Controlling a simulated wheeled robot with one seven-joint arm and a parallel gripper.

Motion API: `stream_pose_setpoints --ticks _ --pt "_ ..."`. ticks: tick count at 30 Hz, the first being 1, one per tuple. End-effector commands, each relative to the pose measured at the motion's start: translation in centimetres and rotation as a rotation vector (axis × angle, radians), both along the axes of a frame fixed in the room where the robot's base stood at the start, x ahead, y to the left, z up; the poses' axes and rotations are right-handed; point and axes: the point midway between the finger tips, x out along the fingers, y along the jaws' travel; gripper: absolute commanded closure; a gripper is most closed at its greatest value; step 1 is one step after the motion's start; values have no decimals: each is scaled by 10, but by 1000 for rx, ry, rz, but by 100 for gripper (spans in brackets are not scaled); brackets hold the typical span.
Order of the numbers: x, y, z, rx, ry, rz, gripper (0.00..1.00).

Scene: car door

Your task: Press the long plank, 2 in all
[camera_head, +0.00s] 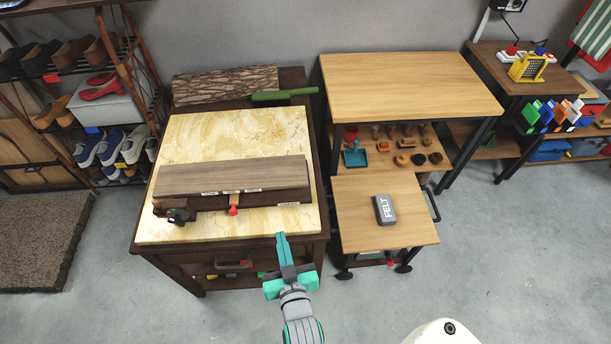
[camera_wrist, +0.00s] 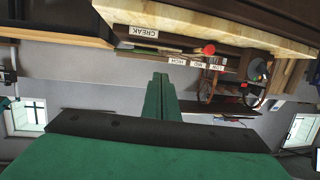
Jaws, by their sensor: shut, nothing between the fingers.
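A long grey-brown plank (camera_head: 232,177) lies across a dark wooden base on the marble-topped cabinet in the head view. Small white labels run along its front side, and a red-tipped lever (camera_head: 233,210) sticks out in front. In the wrist view my shut green fingers (camera_wrist: 160,82) point at dark wooden parts with labels such as CREAK and HIGH. I cannot tell there which part is the plank.
A shoe rack (camera_head: 80,90) stands left. The front floor is clear.

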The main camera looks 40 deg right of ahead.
Motion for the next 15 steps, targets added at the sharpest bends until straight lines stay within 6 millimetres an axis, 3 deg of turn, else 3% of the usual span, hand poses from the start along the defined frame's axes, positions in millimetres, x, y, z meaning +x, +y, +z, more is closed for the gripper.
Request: stream_pose_setpoints --ticks 1,6,10,15 --pt "14 -22 8 -4 -8 -28 100" --pt "43 -80 28 -6 -5 -90 100" --pt "55 -113 42 -7 -1 -121 100" --pt "61 -137 52 -8 3 -144 100"
